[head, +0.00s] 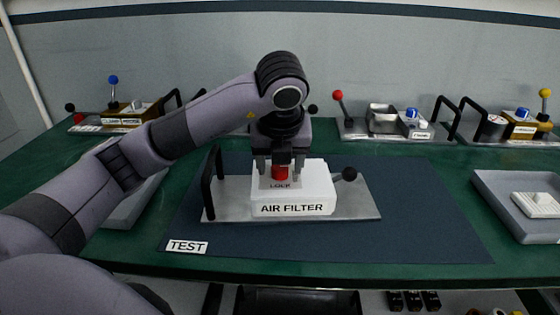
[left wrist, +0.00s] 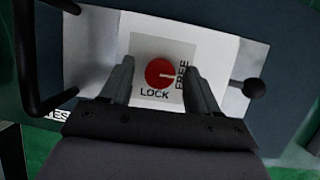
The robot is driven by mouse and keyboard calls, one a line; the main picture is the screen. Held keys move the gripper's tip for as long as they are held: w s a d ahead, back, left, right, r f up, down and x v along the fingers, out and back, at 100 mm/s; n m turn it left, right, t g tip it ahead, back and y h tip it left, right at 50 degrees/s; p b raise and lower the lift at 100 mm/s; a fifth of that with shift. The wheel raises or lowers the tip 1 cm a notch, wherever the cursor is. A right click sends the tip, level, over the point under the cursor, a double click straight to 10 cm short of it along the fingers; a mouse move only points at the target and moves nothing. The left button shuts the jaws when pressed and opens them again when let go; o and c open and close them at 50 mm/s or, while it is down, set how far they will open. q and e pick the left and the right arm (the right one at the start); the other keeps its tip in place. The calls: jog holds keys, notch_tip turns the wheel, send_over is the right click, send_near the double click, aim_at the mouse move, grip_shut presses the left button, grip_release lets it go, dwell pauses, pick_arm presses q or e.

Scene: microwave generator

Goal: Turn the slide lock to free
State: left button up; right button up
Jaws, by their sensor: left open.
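The slide lock is a round red knob (left wrist: 159,73) on a pale plate marked LOCK and FREE. In the left wrist view, LOCK is below the knob and FREE to its right. A short white mark on the knob points right, towards FREE. The knob (head: 280,173) sits on top of the white AIR FILTER box (head: 293,209). My left gripper (head: 280,170) is above the box, pointing down. Its two open fingers stand on either side of the knob, and the left wrist view shows gaps between them and it. My right gripper is out of view.
The box sits on a grey metal base (head: 356,205) with a black handle (head: 209,185) at left and a black ball lever (head: 349,174) at right. A dark mat (head: 420,225) lies beneath. A grey tray (head: 500,205) is at right; other fixtures line the back.

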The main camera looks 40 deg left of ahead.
aim_at(280, 188)
pick_arm(q)
jog(key=p+v, duration=0.2)
jog(key=v, duration=0.5)
jog(key=shift+s, duration=0.1)
dwell(0.7)
